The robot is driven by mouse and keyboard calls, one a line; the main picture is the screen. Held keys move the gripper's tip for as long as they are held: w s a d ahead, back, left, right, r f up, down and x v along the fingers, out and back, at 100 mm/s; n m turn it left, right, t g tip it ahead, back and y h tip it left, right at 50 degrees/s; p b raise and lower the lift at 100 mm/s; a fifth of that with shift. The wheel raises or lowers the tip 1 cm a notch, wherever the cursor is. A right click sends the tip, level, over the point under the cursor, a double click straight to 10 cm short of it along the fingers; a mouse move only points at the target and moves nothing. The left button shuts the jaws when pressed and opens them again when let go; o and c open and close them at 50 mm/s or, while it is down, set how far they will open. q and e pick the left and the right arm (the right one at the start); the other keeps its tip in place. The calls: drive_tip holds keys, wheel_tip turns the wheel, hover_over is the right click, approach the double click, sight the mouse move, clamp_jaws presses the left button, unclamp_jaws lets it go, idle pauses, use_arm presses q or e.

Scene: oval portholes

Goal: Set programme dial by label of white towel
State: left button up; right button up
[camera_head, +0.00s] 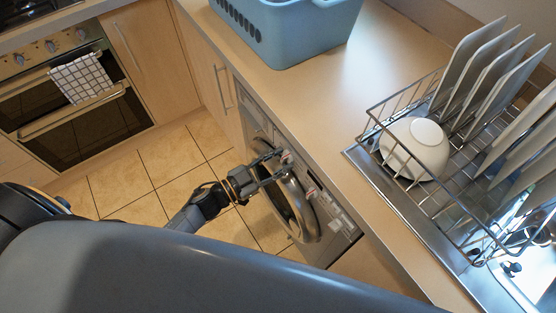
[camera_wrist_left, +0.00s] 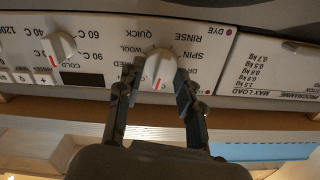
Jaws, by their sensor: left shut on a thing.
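The white programme dial (camera_wrist_left: 159,68) sits on the washing machine's panel in the left wrist view, its red mark towards the picture's bottom. Inverted labels around it include QUICK, WOOL, RINSE and SPIN; others are partly hidden. My left gripper (camera_wrist_left: 156,92) has one finger on each side of the dial and is shut on it. In the head view, my left gripper (camera_head: 274,166) reaches the panel above the round door. A white towel with a dark check (camera_head: 80,78) hangs on the oven handle; I can read no label on it. My right gripper is out of view.
A second dial (camera_wrist_left: 60,45) with temperatures and a MAX LOAD table (camera_wrist_left: 272,75) flank the programme dial. The washing machine door (camera_head: 299,210) is below. On the counter stand a blue basket (camera_head: 290,35) and a dish rack (camera_head: 372,118) with plates and a bowl.

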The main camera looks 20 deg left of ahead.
use_arm(q)
drive_tip(key=m+b, duration=0.1)
drive_tip(key=m, duration=0.4)
drive_tip(key=shift+d+m, duration=0.1)
drive_tip(key=shift+m, duration=0.2)
idle(0.4)
drive_tip(key=o, duration=1.1)
drive_tip(key=shift+s, duration=0.1)
drive_tip(key=v, duration=1.2)
